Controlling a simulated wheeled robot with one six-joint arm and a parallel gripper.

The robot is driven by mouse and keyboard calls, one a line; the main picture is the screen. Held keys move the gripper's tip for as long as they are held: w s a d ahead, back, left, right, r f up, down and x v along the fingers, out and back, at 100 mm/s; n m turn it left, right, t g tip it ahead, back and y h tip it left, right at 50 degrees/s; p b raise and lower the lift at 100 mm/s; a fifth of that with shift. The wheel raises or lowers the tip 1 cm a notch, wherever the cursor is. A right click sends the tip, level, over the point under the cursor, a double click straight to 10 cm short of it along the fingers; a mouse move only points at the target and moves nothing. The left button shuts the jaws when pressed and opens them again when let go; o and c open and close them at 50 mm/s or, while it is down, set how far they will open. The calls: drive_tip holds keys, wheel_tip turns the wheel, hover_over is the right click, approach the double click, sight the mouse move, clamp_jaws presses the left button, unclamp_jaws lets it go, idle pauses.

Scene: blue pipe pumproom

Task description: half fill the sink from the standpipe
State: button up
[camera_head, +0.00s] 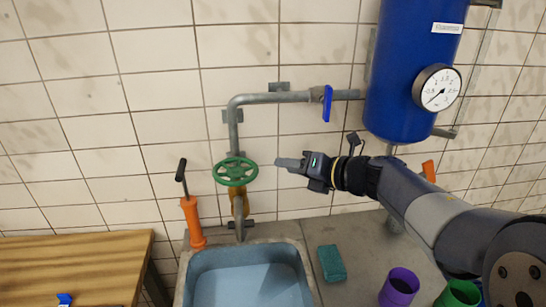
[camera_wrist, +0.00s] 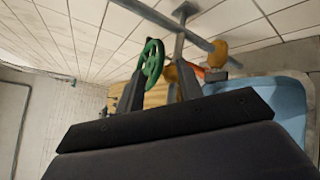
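The sink (camera_head: 190,290) is a blue basin in a grey surround at the bottom; a paler blue area fills its lower part, and I cannot tell water from basin floor. The grey standpipe (camera_head: 234,130) runs down the wall to a green handwheel (camera_head: 236,171) and a brass body above a spout (camera_head: 240,228). I see no clear stream. A blue lever (camera_head: 327,103) stands across the upper pipe. My gripper (camera_head: 280,163) is right of the handwheel, apart from it. In the wrist view its two fingers (camera_wrist: 160,88) are apart and empty, with the handwheel (camera_wrist: 152,62) beyond.
A blue tank (camera_head: 410,70) with a gauge (camera_head: 437,87) hangs at the right. An orange hand pump (camera_head: 193,222) stands left of the spout. A green sponge (camera_head: 331,263), purple cup (camera_head: 400,285) and green cup (camera_head: 459,293) are on the counter. A wooden table (camera_head: 80,265) is at left.

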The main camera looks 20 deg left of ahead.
sight(235, 171)
drive_tip(key=p+x, duration=0.1)
drive_tip(key=x, duration=0.4)
drive_tip(key=p+x, duration=0.1)
drive_tip(key=x, duration=0.4)
drive_tip(key=shift+s+a+f+p, duration=0.1)
drive_tip(key=shift+a+f+p, duration=0.2)
drive_tip(key=shift+a, duration=0.1)
drive_tip(key=shift+c, duration=0.3)
clamp_jaws()
